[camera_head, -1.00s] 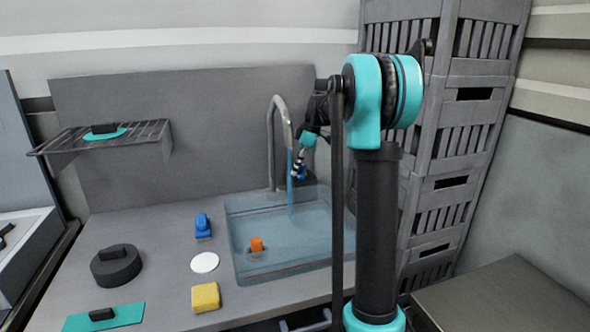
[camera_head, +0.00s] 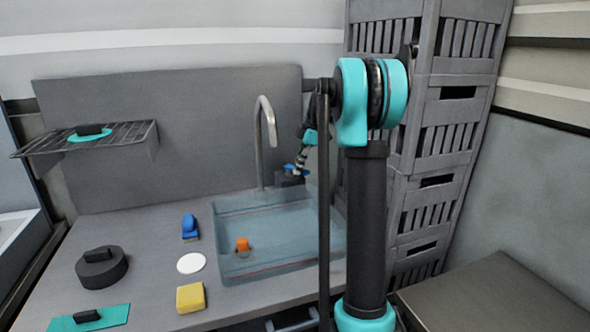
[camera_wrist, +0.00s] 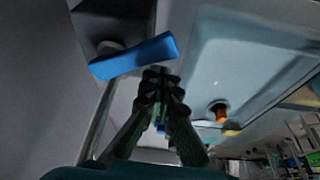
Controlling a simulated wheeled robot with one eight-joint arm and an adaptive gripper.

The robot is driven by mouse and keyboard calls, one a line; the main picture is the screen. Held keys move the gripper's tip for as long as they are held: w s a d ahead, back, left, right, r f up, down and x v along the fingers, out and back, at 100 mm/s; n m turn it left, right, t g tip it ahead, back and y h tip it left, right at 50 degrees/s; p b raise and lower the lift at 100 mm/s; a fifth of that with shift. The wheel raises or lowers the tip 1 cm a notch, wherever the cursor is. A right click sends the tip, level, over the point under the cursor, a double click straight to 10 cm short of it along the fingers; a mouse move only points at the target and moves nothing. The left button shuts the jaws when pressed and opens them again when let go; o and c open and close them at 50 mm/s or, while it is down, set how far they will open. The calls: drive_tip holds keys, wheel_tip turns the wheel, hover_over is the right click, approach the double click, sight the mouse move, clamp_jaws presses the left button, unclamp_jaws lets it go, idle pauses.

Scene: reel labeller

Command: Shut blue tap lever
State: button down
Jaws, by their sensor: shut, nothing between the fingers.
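The blue tap lever (camera_wrist: 133,57) sits on a dark block beside the tap; it shows small in the head view (camera_head: 290,167). My gripper (camera_wrist: 160,75) is shut and empty, its fingertips just by the lever's right end in the wrist view. I cannot tell whether they touch it. In the head view my gripper (camera_head: 301,168) is at the lever, partly hiding it. The grey tap spout (camera_head: 265,112) arches over the sink (camera_head: 222,270), and no stream shows below it. Bluish water stands in the sink.
An orange plug (camera_head: 243,244) is in the sink. A blue brush (camera_head: 190,228), a white disc (camera_head: 191,263), a yellow sponge (camera_head: 190,297) and a dark round weight (camera_head: 102,267) lie on the counter. A wire shelf (camera_head: 40,146) is on the left. Stacked grey crates (camera_head: 445,140) stand behind my arm.

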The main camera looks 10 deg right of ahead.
drive_tip(key=shift+w+d, duration=0.1)
drive_tip(key=shift+d, duration=0.3)
idle(0.3)
